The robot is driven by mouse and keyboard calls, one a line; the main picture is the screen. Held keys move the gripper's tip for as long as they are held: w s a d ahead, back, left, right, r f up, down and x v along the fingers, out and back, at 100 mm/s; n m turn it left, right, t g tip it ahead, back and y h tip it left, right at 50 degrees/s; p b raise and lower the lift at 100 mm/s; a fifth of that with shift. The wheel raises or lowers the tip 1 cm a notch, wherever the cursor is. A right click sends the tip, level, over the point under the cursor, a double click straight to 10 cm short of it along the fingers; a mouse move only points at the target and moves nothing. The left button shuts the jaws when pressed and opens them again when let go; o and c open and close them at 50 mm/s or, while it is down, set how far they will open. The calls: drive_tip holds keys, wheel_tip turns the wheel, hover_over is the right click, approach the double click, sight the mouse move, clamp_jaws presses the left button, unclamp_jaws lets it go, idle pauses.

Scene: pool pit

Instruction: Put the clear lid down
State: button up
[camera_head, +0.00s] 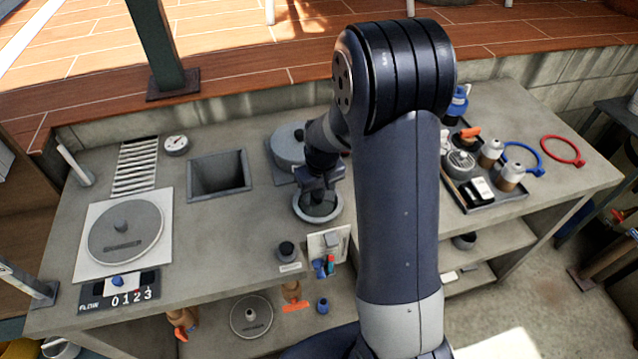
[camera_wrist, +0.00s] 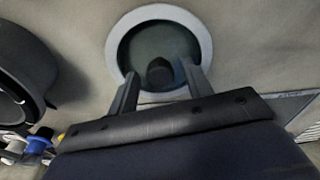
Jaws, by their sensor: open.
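The clear lid (camera_head: 318,206) lies on the grey counter, a round see-through disc with a pale rim and a dark knob. It also shows in the wrist view (camera_wrist: 134,53), with its knob (camera_wrist: 160,73) in the middle. My gripper (camera_head: 318,180) is right over the lid. In the wrist view its two fingers (camera_wrist: 158,85) stand apart on either side of the knob, with a gap to it visible. The fingertips are partly hidden from the head view by my wrist.
A round grey pot (camera_head: 287,147) stands just behind the lid. A square sink opening (camera_head: 219,178) is to the left. A small dark knobbed item (camera_head: 286,250) and a white card (camera_head: 330,243) are in front. A black tray (camera_head: 487,205) with bottles is at the right.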

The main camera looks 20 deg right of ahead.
sight(322, 206)
wheel_tip(322, 206, up, 12)
drive_tip(key=s+b, duration=0.1)
drive_tip(key=shift+s+d, duration=0.15)
drive_tip(key=shift+s, duration=0.1)
drive_tip(key=shift+d, duration=0.15)
